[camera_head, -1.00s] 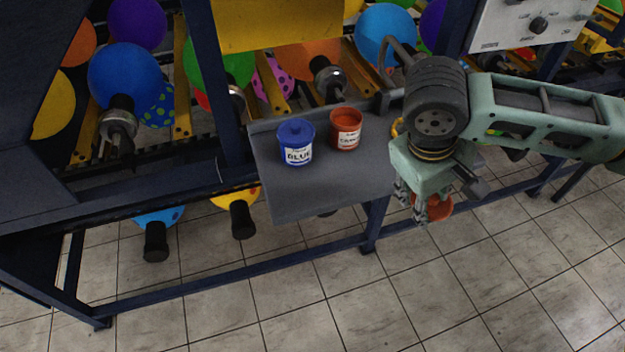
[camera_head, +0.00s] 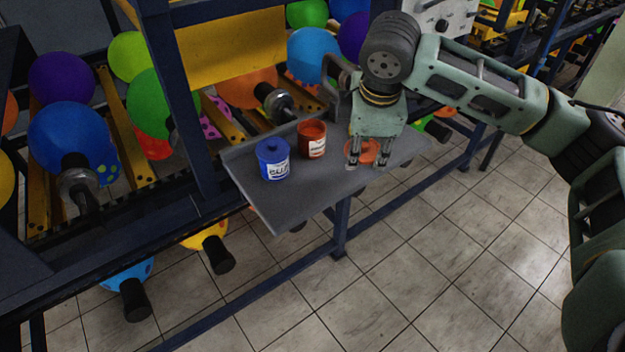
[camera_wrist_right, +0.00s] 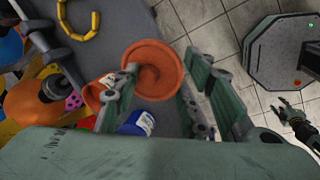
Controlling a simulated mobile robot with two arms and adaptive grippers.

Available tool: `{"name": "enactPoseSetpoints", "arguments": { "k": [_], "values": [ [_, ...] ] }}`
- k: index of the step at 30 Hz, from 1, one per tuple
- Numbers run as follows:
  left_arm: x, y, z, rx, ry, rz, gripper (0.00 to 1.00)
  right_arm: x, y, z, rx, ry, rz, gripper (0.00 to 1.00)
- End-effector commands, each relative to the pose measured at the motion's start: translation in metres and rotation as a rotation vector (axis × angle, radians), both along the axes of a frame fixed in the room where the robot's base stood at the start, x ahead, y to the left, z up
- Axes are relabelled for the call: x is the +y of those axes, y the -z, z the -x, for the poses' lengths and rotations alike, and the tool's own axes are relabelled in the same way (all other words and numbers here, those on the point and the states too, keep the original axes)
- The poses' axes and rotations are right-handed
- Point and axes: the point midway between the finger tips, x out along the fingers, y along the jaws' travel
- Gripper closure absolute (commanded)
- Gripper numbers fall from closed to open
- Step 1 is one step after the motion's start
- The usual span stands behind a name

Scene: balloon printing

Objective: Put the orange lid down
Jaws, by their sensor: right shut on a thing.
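My right gripper (camera_head: 367,158) is shut on the round orange lid (camera_head: 365,148), over the right part of the grey shelf (camera_head: 305,190). In the right wrist view the lid (camera_wrist_right: 153,66) lies between the two fingers, its underside or top not clear. I cannot tell whether the lid touches the shelf. The open orange paint can (camera_head: 312,142) stands left of the gripper. The blue can (camera_head: 273,162), with its blue lid on, stands further left. A gripper that looks like my left one (camera_wrist_right: 288,112) shows at the right of the right wrist view; its jaw state is unclear.
A yellow segmented ring-like thing (camera_wrist_right: 82,28) lies on the shelf in the right wrist view. The rack with several balloons is behind the shelf. The shelf's front left part is bare. Tiled floor (camera_head: 420,290) lies in front.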

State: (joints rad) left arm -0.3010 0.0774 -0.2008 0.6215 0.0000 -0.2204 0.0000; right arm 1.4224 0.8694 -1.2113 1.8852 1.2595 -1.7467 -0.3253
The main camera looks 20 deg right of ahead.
Motion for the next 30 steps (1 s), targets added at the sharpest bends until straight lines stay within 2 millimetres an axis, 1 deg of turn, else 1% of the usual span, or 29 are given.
{"name": "enactPoseSetpoints", "arguments": {
  "k": [1, 6, 9, 12, 17, 25, 30],
  "values": [
    [-0.001, -0.006, -0.002, -0.003, 0.001, 0.002, 0.60, 0.012, 0.004, -0.004, 0.003, -0.006, 0.001, 0.71],
    [-0.002, -0.017, -0.003, -0.006, 0.001, 0.002, 0.60, 0.049, 0.028, -0.021, 0.004, -0.005, 0.003, 0.71],
    [-0.002, -0.022, -0.003, -0.006, 0.001, 0.002, 0.60, 0.066, 0.040, -0.030, 0.003, -0.002, 0.002, 0.71],
    [-0.001, -0.026, -0.003, -0.005, 0.001, 0.002, 0.60, 0.079, 0.049, -0.036, 0.002, -0.001, 0.001, 0.71],
    [0.000, -0.028, -0.002, -0.003, 0.001, 0.000, 0.60, 0.087, 0.058, -0.040, 0.002, 0.001, 0.002, 0.71],
    [0.002, -0.040, -0.001, 0.000, 0.000, -0.002, 0.60, 0.086, 0.093, -0.039, 0.002, 0.002, 0.001, 0.71],
    [0.003, -0.039, -0.001, -0.001, -0.001, -0.003, 0.60, 0.087, 0.097, -0.040, -0.001, 0.001, 0.000, 0.71]
  ]
}}
